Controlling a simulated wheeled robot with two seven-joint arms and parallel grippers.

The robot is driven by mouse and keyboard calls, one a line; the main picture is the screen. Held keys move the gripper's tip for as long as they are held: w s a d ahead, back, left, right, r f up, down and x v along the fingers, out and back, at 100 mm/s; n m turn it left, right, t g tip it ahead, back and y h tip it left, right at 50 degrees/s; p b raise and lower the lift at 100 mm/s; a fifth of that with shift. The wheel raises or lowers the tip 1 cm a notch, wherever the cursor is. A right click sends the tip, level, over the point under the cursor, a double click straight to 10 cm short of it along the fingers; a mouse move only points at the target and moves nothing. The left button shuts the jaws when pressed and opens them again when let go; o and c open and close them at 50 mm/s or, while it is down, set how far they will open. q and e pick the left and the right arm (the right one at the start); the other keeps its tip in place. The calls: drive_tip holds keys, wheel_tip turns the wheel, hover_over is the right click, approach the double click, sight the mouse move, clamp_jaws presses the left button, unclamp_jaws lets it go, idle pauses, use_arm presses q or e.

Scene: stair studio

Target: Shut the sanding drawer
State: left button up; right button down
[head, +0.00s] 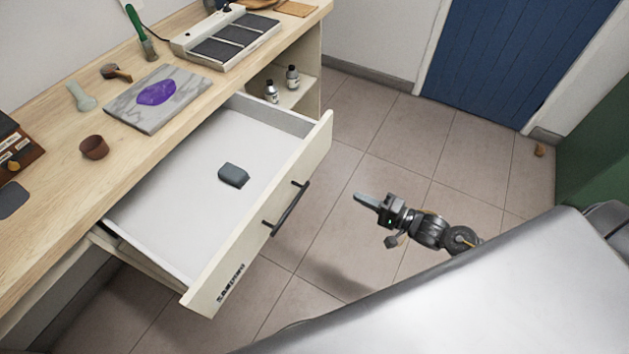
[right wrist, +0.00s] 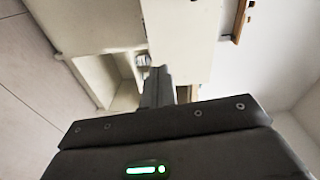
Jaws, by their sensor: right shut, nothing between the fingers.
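The sanding drawer (head: 262,228) is pulled far out from under the wooden workbench. Its cream front has a dark bar handle (head: 286,208) and a dark label near its lower left end. A small dark grey block (head: 233,175) lies inside on the white drawer floor. My right gripper (head: 358,198) is shut and empty, out over the floor to the right of the drawer front and apart from it. In the right wrist view its closed fingers (right wrist: 157,88) point toward pale cabinet surfaces. My left gripper is not in view.
On the workbench (head: 50,160) are a marble slab (head: 120,112) with a purple patch, a brown cup (head: 94,147) and a tray of dark pads (head: 228,40). Two bottles (head: 292,77) stand on an open shelf.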

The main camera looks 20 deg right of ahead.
wheel_tip(320, 180, up, 3)
drive_tip(key=a+y, duration=0.1)
drive_tip(key=p, duration=0.2)
approach(305, 170)
drive_tip(key=x, duration=0.5)
drive_tip(key=shift+w+a+r, duration=0.15)
drive_tip(key=shift+a+r, duration=0.05)
drive_tip(key=shift+r, duration=0.05)
drive_tip(key=shift+w+a+f, duration=0.1)
drive_tip(key=shift+w+a, duration=0.3)
drive_tip(key=shift+w, duration=0.1)
